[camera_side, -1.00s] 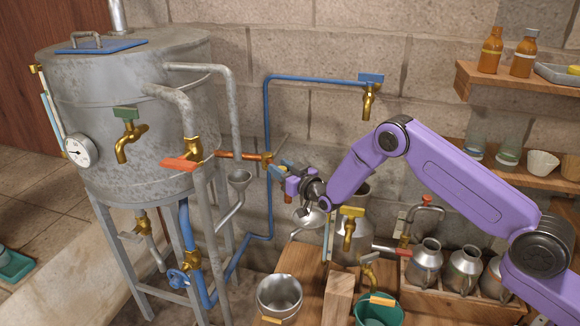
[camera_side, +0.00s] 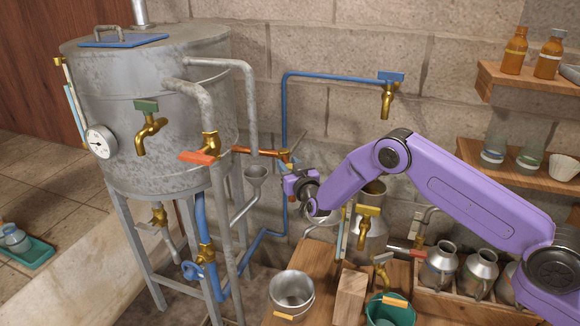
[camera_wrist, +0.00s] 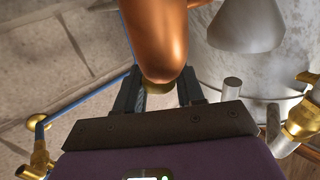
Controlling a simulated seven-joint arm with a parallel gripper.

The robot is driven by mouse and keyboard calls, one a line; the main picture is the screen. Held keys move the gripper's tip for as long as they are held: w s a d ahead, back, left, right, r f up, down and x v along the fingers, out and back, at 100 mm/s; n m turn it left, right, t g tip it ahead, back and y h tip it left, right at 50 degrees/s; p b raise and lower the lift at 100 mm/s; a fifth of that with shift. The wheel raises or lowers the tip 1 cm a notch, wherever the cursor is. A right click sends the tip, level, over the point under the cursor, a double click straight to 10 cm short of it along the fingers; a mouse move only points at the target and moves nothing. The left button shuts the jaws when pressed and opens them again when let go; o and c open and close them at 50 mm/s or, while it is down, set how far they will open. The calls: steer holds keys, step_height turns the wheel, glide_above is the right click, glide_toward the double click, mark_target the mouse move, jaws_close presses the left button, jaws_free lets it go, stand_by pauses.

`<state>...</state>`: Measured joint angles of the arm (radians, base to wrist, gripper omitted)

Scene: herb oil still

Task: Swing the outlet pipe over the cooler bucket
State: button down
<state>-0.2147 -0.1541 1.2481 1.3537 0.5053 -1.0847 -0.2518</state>
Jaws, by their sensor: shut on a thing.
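The outlet pipe (camera_wrist: 158,40) is a thick copper tube with a rounded end. In the wrist view it lies between the fingers of my gripper (camera_wrist: 160,88), which is shut on it. In the side view a horizontal copper run (camera_side: 258,152) ends at a brass joint by the still. My gripper (camera_side: 290,186) is just below and right of that joint, and its fingertips are hard to see. A steel bucket (camera_side: 277,297) and a teal bucket (camera_side: 402,320) stand low on the wooden bench. I cannot tell which is the cooler bucket. Neither is under my gripper's grip point closely.
The large grey still (camera_side: 160,95) stands at left with brass taps. A blue pipe (camera_side: 335,77) runs along the wall.

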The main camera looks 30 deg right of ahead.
steer(key=c, duration=0.8)
jaws_free()
steer(key=shift+a+r+y, duration=0.15)
steer(key=shift+a+y, duration=0.15)
steer(key=shift+a, duration=0.55)
steer(key=shift+d, duration=0.1)
steer(key=shift+s+d, duration=0.1)
steer(key=s, duration=1.7)
steer(key=shift+a, duration=0.35)
steer(key=shift+s, duration=0.1)
